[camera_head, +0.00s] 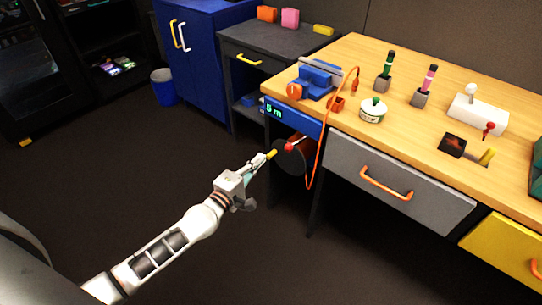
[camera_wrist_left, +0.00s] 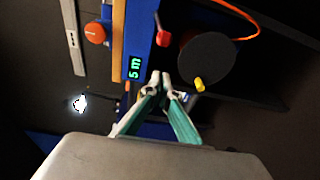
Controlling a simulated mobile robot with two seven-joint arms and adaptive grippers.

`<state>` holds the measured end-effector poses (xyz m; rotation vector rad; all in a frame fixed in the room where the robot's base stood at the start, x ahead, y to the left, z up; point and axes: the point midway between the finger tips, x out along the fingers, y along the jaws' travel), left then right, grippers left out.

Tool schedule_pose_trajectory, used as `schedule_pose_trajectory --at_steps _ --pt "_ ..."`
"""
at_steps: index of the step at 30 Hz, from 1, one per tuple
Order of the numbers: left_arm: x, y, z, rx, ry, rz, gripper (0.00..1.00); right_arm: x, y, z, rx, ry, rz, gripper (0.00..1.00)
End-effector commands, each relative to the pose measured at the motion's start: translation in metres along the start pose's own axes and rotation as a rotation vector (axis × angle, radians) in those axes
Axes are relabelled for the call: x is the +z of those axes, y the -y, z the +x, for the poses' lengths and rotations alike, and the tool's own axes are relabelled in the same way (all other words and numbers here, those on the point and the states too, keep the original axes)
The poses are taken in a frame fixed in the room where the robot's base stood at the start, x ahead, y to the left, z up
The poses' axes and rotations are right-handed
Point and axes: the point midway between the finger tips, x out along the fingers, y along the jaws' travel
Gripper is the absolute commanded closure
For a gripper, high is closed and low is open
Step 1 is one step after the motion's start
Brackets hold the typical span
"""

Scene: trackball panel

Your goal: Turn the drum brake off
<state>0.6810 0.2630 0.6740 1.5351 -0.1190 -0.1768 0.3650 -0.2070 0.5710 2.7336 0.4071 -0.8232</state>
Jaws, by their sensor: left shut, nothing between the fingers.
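A dark round drum (camera_head: 296,158) hangs under the left end of the workbench, below a blue panel (camera_head: 300,120) whose display reads "5 m". The drum also shows in the left wrist view (camera_wrist_left: 207,58). A yellow crank knob (camera_head: 272,154) stands out from its face, and it shows at the drum's edge in the wrist view (camera_wrist_left: 199,84). A small red lever (camera_head: 289,147), likely the brake, sits beside the drum; it is clear in the wrist view (camera_wrist_left: 162,38). My left gripper (camera_head: 264,160) is shut and empty, close to the drum. In the wrist view its tips (camera_wrist_left: 161,78) appear below the lever, apart from it.
An orange cable (camera_head: 320,150) loops from the drum up to the bench top. A grey drawer (camera_head: 385,181) is right of the drum. A blue vise (camera_head: 318,77) and several small tools stand on the wooden bench (camera_head: 380,60). Floor left of the drum is clear.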

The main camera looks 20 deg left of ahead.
Motion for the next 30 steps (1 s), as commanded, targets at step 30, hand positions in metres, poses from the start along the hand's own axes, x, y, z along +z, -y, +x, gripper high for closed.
schedule_pose_trajectory --at_steps 30 --pt "-0.011 0.005 0.072 0.000 -0.019 -0.061 1.00 0.008 0.007 0.003 -0.014 0.009 0.003 0.60"
